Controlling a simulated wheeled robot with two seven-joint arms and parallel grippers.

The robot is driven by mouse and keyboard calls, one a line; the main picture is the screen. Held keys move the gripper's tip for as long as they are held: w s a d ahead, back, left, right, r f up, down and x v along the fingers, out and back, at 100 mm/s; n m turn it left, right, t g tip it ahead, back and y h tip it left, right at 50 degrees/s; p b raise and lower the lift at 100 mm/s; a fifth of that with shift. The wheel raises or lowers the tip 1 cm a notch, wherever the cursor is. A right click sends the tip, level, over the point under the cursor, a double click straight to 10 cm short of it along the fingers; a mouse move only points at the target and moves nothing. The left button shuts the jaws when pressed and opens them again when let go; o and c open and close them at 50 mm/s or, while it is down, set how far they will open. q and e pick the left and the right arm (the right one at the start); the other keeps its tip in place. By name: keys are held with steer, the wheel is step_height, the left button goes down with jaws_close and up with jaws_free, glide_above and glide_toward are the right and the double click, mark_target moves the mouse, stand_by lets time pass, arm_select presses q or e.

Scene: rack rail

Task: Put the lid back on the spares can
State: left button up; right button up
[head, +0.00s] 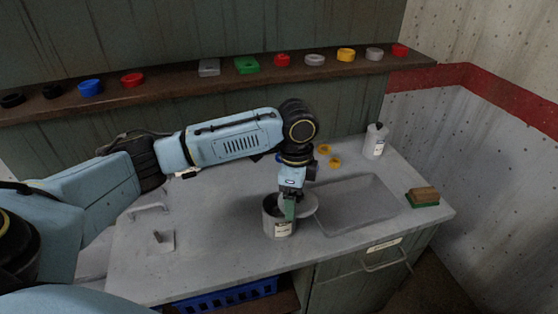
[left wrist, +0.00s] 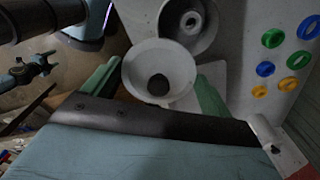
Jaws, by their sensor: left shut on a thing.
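The spares can (head: 280,228) is a grey, labelled cylinder standing upright on the counter, left of the sunken basin. In the left wrist view the can (left wrist: 207,38) shows open-topped, beyond the lid. The lid (head: 307,207) is a pale round disc; the left wrist view shows the lid (left wrist: 142,62) with a dark round knob at its middle. My left gripper (head: 289,208) is shut on the lid, with its green fingers on either side. It holds the lid tilted near the can's right rim, not seated on it. Whether lid and rim touch cannot be told. My right gripper is out of view.
The basin (head: 355,200) lies right of the can. A white bottle (head: 375,141) and two yellow rings (head: 335,162) stand behind. A sponge block (head: 424,195) lies at the right. A small post (head: 158,237) is at the left. A shelf (head: 190,87) with several parts runs along the wall.

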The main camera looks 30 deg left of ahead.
arm_select(q)
steer(key=w+a+r+m+p, duration=0.1)
steer(key=a+m+p, duration=0.4)
steer(key=m, duration=0.9)
steer(key=shift+w+a+r+p, duration=0.2)
steer(key=shift+w+a+p, duration=0.25)
steer(key=shift+p, duration=0.8)
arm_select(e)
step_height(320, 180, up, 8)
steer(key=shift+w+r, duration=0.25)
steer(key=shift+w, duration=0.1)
arm_select(q)
step_height(320, 180, down, 4)
steer(key=b, duration=0.5)
steer(key=shift+d+f, duration=0.15)
steer(key=shift+f, duration=0.95)
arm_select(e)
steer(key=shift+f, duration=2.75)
arm_select(q)
steer(key=shift+w+r+p, duration=0.1)
steer(key=shift+p, duration=0.4)
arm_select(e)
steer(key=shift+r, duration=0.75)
arm_select(q)
steer(key=shift+f, duration=0.2)
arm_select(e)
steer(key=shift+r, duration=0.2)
